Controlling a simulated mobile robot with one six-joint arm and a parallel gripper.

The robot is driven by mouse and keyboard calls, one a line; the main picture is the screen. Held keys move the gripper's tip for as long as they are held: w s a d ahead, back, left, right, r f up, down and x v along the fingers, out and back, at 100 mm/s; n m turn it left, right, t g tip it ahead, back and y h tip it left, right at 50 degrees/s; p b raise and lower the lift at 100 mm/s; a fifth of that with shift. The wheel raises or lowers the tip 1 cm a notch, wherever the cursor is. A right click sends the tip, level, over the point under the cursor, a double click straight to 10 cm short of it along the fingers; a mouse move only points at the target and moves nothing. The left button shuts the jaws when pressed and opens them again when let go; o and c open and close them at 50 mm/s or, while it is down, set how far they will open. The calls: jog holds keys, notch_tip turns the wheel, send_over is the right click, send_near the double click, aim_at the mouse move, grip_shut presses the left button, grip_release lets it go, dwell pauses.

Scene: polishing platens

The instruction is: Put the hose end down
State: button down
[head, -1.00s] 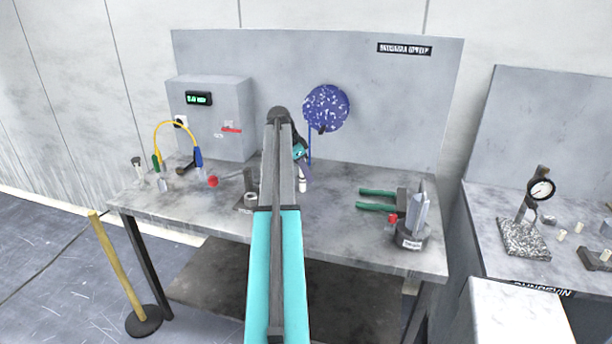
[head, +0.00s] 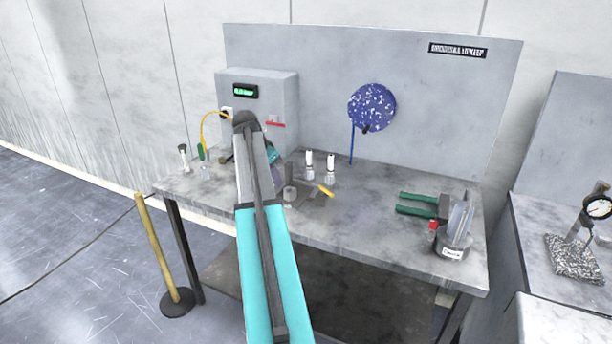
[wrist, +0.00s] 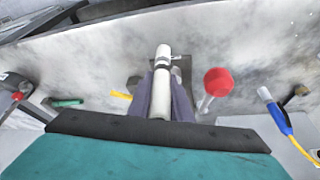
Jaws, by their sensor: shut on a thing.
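My gripper (wrist: 163,95) is shut on a white cylinder (wrist: 162,60) with a dark band, held between its purple-grey fingers. In the head view my gripper (head: 277,176) is over the left half of the bench, mostly behind my arm. I cannot tell from the wrist view whether the cylinder touches the bench, and no hose shows on it.
A red knob (wrist: 218,81) stands close beside my gripper. Two white-topped fittings (head: 310,165) (head: 331,168) and a yellow piece (head: 326,191) are right of my gripper. Green-handled pliers (head: 420,205) lie further right. The grey control box (head: 255,100) is behind. The bench's front middle (head: 350,230) is clear.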

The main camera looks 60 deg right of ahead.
jog(key=w+a+n+t, duration=0.1)
jog(key=w+a+n, duration=0.3)
jog(key=a, duration=0.6)
jog(key=w+a+n+t+b, duration=0.1)
jog(key=w+a+n+t, duration=0.15)
jog(key=w+a, duration=0.6)
jog(key=w+a+n, duration=0.4)
jog(key=a, duration=0.8)
jog(key=a+n+t+y+b, duration=0.1)
jog(key=a+n+y, duration=0.3)
jog(key=a, duration=2.9)
jog(key=n+t, duration=0.1)
jog(key=n, duration=0.5)
jog(key=shift+s+a+r, duration=0.15)
jog(key=shift+a+r, duration=0.2)
jog(key=shift+n, duration=0.25)
